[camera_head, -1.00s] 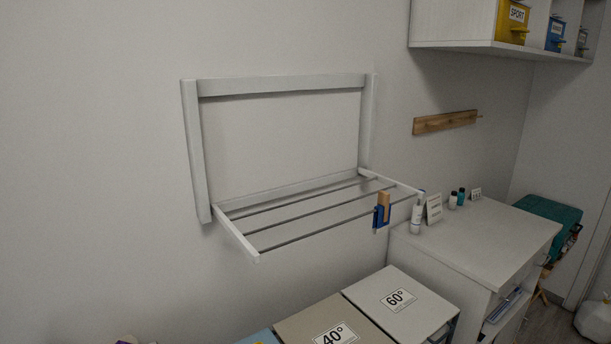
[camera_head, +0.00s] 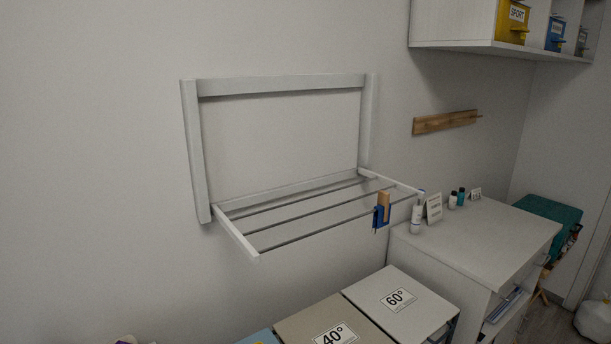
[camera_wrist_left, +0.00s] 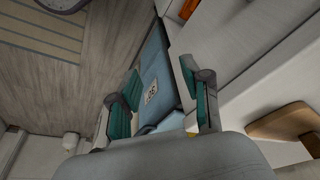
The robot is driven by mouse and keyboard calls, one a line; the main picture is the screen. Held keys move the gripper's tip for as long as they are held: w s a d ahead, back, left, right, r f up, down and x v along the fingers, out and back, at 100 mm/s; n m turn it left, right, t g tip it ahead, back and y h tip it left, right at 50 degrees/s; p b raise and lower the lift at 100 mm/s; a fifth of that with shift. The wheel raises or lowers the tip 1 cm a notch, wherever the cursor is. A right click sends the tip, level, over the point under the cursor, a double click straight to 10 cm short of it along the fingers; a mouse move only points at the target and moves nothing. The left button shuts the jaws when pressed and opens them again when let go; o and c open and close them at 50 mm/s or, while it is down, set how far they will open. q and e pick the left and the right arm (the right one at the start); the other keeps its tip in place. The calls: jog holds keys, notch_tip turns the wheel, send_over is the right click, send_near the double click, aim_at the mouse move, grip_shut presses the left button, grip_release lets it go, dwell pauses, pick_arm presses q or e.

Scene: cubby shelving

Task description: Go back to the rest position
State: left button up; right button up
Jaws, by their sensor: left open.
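My left gripper (camera_wrist_left: 160,72) shows only in the left wrist view. Its two teal-padded fingers are spread apart with nothing between the pads. Behind the fingers, farther off, is a blue lid (camera_wrist_left: 152,68) with a white number label. My right gripper is in neither view, and no gripper shows in the head view.
A fold-down drying rack (camera_head: 238,236) juts from the wall, with a blue and wooden item (camera_head: 382,212) at its front right. Labelled bins (camera_head: 385,285) stand below. A white cabinet (camera_head: 485,240) holds small bottles. A wooden piece (camera_wrist_left: 280,122) is right of the gripper.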

pick_arm(q)
jog(key=s+a+f+g, duration=0.1)
jog(key=s+f, duration=0.4)
jog(key=f, duration=0.8)
jog(key=s+f, duration=0.5)
jog(key=f, duration=0.9)
jog(key=s+a+f+g, duration=0.1)
jog(key=s+a+f, duration=0.1)
jog(key=s+f, duration=0.3)
jog(key=s, duration=0.4)
jog(key=shift+s+f, duration=0.35)
jog(key=shift+s, duration=0.05)
